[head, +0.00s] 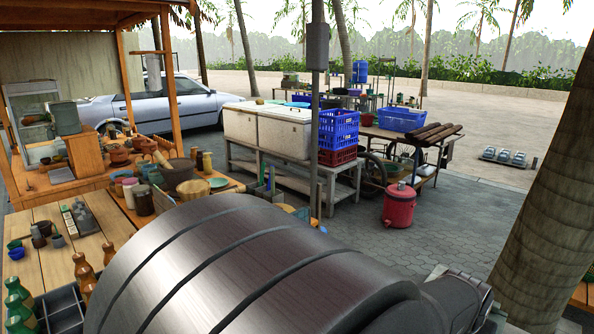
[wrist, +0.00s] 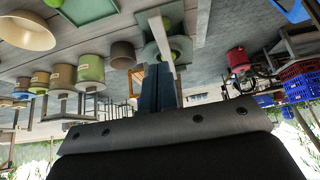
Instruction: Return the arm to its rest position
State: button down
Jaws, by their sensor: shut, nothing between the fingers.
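My gripper (wrist: 159,75) shows in the wrist view with its two dark blue fingers pressed together and nothing between them. It is in the air, apart from the things around it. The wrist view is upside down, with trees and sky along its bottom edge. In the head view my large dark arm link fills the lower middle and hides part of the table; the gripper cannot be made out there. A brown clay mortar (head: 179,176) with a pestle (head: 162,160) leaning in it stands on the wooden table beyond my arm.
The wooden table (head: 42,262) at left holds bottles, small pots and a dark divided tray (head: 62,312). White coolers (head: 267,128), blue crates (head: 338,128) and a red drink cooler (head: 399,205) stand beyond. A palm trunk (head: 548,190) rises at right. Paving between is open.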

jog(key=x, duration=0.6)
jog(key=shift+w+d+r, duration=0.15)
jog(key=shift+w+d, duration=0.3)
notch_tip(320, 180, down, 3)
jog(key=shift+w+d, duration=0.15)
jog(key=shift+f, duration=0.55)
jog(key=s+a+r+n+y, duration=0.1)
jog(key=s+a+r, duration=0.25)
jog(key=a, duration=0.45)
jog(key=s+a+r+n, duration=0.15)
jog(key=a+r, duration=0.25)
jog(key=a, duration=0.4)
jog(key=s+a+f+n+y, duration=0.1)
jog(key=s+a+f, duration=0.1)
jog(key=s+a, duration=0.9)
jog(key=shift+s+a+n, duration=0.3)
jog(key=shift+a+n, duration=0.05)
jog(key=c, duration=2.1)
grip_release()
